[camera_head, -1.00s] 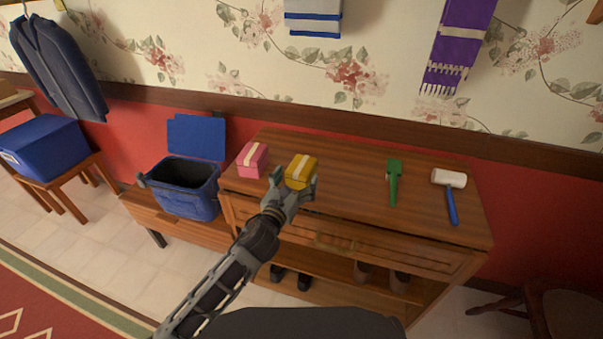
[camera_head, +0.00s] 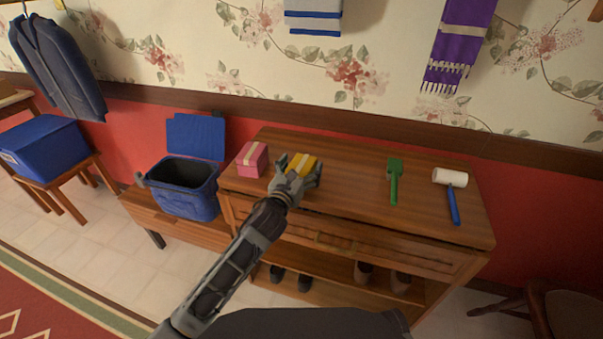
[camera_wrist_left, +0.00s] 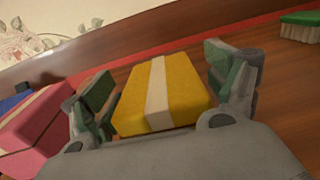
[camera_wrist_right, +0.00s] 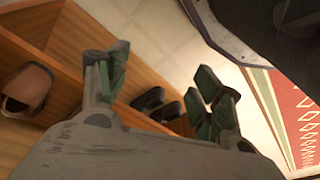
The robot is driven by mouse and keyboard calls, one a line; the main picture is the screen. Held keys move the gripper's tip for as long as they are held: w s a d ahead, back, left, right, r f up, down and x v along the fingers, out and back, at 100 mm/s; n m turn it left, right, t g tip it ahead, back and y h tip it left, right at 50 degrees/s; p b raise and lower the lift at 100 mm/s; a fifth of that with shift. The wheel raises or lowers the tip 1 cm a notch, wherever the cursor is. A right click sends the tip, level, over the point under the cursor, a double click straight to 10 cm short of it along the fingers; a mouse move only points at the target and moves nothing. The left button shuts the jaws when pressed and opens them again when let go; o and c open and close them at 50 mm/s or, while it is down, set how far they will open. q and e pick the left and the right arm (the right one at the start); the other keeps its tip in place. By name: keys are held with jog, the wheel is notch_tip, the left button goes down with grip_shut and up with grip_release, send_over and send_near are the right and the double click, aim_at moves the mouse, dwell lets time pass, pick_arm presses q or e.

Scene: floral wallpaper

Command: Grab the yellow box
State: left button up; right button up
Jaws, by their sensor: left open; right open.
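The yellow box (camera_head: 303,163) with a pale stripe sits on the wooden cabinet top (camera_head: 345,180). My left gripper (camera_head: 298,170) is open at the box, and its fingers hide part of it in the head view. In the left wrist view the yellow box (camera_wrist_left: 160,92) lies between the two open fingers (camera_wrist_left: 165,95), one on each side. I cannot tell whether either finger touches it. My right gripper (camera_wrist_right: 160,95) is open and empty in the right wrist view, low by the cabinet's shelves. It does not show in the head view.
A pink box (camera_head: 252,159) stands close left of the yellow one. An open blue bin (camera_head: 187,190) stands left of the cabinet. Shoes (camera_wrist_right: 150,101) are on the shelf below.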

pick_arm(q)
jog(key=shift+w, duration=0.15)
dwell(0.3)
jog(key=c, duration=1.1)
